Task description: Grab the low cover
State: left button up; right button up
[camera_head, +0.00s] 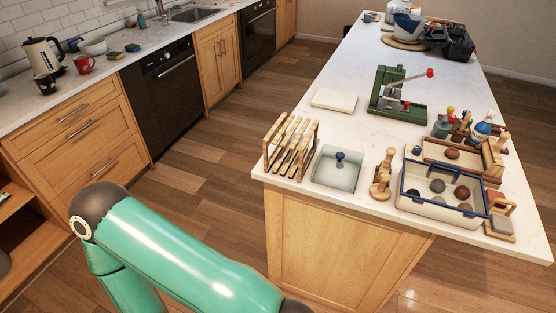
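A low, square, pale grey-green cover or lidded box (334,179) with a dark blue knob (340,156) lies near the front left of the island counter (372,133). I cannot tell whether a separate container is under it. It stands between a wooden rack and a wooden stand. Neither gripper is in view. One of my teal arms shows at the bottom left, over the floor and apart from the cover.
The slatted wooden rack (291,145) stands close left of the cover; the wooden stand (382,176) is close right. Farther right is a blue-rimmed tray (420,204) with round lumps. Behind are a white slab (334,100) and a green press (400,107).

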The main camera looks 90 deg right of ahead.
aim_at(336, 167)
jog(key=u, duration=0.45)
jog(key=i, duration=0.2)
jog(key=z, duration=3.2)
jog(key=i, duration=0.6)
jog(key=u, duration=0.45)
jog(key=k, duration=0.6)
jog(key=z, duration=0.2)
